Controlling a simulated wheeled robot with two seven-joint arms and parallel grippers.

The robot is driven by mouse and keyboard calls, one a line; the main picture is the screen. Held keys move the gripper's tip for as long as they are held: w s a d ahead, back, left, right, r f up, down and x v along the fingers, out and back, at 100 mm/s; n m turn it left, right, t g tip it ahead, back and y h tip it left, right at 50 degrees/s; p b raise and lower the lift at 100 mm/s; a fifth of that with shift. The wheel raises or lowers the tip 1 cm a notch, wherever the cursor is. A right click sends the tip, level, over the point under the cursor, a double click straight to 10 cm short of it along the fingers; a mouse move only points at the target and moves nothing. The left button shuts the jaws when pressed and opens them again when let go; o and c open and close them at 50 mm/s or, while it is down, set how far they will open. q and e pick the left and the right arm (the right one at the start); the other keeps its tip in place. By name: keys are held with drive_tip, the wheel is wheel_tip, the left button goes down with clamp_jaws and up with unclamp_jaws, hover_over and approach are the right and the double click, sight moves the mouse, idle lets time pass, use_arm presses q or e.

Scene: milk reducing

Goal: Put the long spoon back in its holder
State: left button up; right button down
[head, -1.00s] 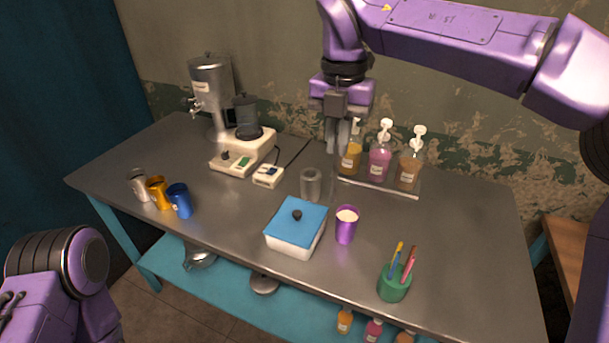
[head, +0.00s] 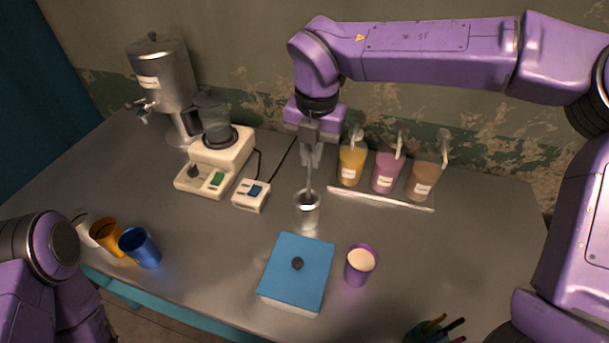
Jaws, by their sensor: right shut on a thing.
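The long spoon (head: 309,178) is a thin metal rod hanging upright below my right gripper (head: 311,160). My right gripper is shut on its upper end. The holder (head: 307,216) is a small metal cup standing on the table, directly below the gripper. The spoon's lower part reaches the mouth of the holder and overlaps it in the picture. The spoon's lower end is hidden, and I cannot tell how deep it is. Part of my left arm shows at the lower left, but its gripper is out of view.
A blue-lidded box (head: 298,265) and a purple cup (head: 360,265) stand in front of the holder. Pump bottles (head: 386,172) stand on a tray behind right. A white mixer base (head: 217,162) and small switch box (head: 251,194) are left.

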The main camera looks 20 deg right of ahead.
sight(307, 189)
drive_tip(key=shift+g, duration=0.3)
drive_tip(key=f, duration=0.2)
drive_tip(key=w+f, duration=0.1)
drive_tip(key=f, duration=0.5)
drive_tip(key=shift+w+a+f+p, duration=0.25)
drive_tip(key=shift+w+p, duration=0.05)
drive_tip(key=shift+p, duration=0.05)
drive_tip(key=shift+s+d, duration=0.1)
drive_tip(key=shift+d, duration=0.05)
drive_tip(key=shift+s+r, duration=0.2)
drive_tip(key=shift+s, duration=0.15)
drive_tip(key=c, duration=1.3)
unclamp_jaws()
drive_tip(key=shift+s+r, duration=0.1)
drive_tip(key=shift+s, duration=0.05)
drive_tip(key=shift+o, duration=0.5)
drive_tip(key=shift+w, duration=0.35)
use_arm(q)
drive_tip(key=shift+s+a+f+b, duration=0.1)
drive_tip(key=shift+s+f+b, duration=0.05)
drive_tip(key=shift+s+b, duration=0.55)
use_arm(e)
wheel_tip(307, 189, up, 12)
